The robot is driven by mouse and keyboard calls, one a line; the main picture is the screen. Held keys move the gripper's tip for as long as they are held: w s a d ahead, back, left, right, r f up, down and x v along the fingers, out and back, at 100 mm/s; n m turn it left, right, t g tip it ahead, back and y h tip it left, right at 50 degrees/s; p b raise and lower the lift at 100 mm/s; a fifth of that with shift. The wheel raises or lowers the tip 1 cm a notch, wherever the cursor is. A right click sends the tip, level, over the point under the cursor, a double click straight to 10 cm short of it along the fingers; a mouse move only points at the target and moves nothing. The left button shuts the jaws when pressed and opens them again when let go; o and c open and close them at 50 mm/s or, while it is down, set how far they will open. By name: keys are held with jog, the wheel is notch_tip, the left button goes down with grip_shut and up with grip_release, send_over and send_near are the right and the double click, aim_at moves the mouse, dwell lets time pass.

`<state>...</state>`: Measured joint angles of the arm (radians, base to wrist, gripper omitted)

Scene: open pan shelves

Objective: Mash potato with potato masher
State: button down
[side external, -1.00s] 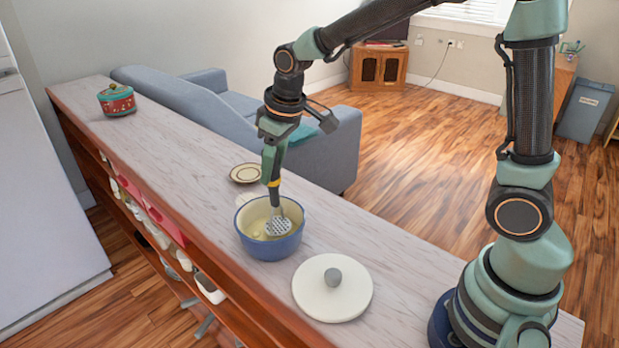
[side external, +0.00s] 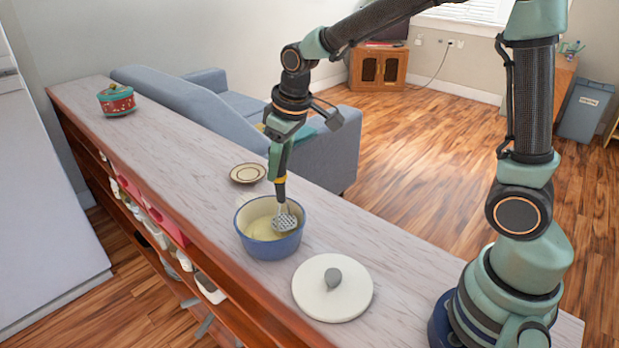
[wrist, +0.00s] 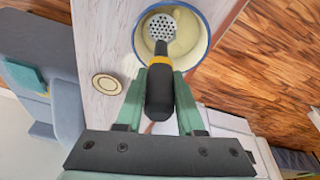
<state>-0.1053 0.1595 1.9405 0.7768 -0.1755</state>
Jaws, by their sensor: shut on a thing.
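The potato masher (side external: 285,217) has a black handle with a yellow band and a perforated metal head. My gripper (side external: 279,165) is shut on its handle, above the pot. The blue pot (side external: 267,247) with a cream inside stands on the counter, and the masher head is inside its rim at the right side. Pale yellow potato (side external: 258,229) lies in the pot. In the wrist view the masher head (wrist: 161,27) is over the pot (wrist: 137,42), with pale potato (wrist: 187,32) beside it. I cannot tell whether the head touches the potato.
A white lid (side external: 318,300) with a grey knob lies on the counter (side external: 200,190) right of the pot. A small plate (side external: 248,173) lies behind the pot. A red and teal pot (side external: 117,99) stands at the far end. The counter between is clear.

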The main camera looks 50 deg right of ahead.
jog(key=shift+f, duration=0.1)
jog(key=shift+f, duration=1.05)
jog(key=shift+r, duration=1.35)
jog(key=c, duration=1.3)
grip_release()
grip_shut()
jog(key=shift+r, duration=0.1)
